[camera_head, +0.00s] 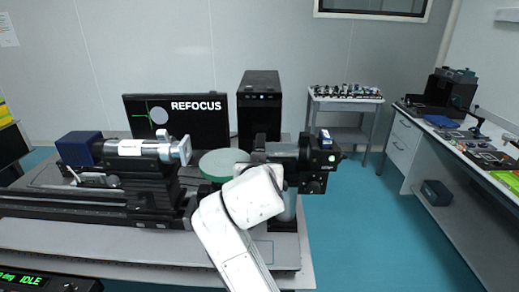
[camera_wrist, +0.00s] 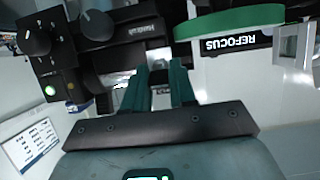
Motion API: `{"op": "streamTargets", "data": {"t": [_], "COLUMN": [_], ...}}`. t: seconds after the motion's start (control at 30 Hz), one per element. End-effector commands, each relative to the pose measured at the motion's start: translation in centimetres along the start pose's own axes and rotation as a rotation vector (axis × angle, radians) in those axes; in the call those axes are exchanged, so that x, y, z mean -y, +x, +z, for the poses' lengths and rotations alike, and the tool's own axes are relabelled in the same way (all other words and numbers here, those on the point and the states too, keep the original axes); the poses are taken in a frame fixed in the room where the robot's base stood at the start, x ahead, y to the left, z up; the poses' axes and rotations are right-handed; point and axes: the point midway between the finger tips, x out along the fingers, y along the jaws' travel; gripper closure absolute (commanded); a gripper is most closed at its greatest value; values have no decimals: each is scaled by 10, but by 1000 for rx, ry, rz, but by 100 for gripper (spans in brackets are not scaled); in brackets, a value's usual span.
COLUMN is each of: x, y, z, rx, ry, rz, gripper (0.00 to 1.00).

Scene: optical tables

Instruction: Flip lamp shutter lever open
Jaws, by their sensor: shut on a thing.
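The black lamp housing (camera_head: 318,158) stands at the right end of the bench, with a green light on its side. In the wrist view the lamp (camera_wrist: 112,56) appears upside down at the upper left, with knobs and a lit green button. My gripper (camera_wrist: 161,72) has its two teal fingers against the lamp's lower edge, shut on a small dark piece between them, the shutter lever (camera_wrist: 160,89). The fingers hide most of the lever, so its angle cannot be told. In the head view my white arm covers the gripper and the lever.
A green round plate (camera_head: 224,163) lies left of the lamp; its rim shows close by in the wrist view. A silver cylinder assembly (camera_head: 140,149) stands at left. A monitor (camera_head: 176,117) reading REFOCUS and a black computer tower (camera_head: 260,100) are behind.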

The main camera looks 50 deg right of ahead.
Motion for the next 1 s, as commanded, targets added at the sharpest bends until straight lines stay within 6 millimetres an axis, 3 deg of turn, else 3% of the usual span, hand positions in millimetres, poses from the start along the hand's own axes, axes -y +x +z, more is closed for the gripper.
{"op": "streamTargets", "data": {"t": [0.03, 0.5, 1.0], "x": [1, 1, 1], "y": [-4, 0, 1], "z": [-12, -14, -14], "rx": [23, 234, 267], "ry": [2, 4, 5], "rz": [-4, -5, -6], "gripper": [100, 100, 100]}}
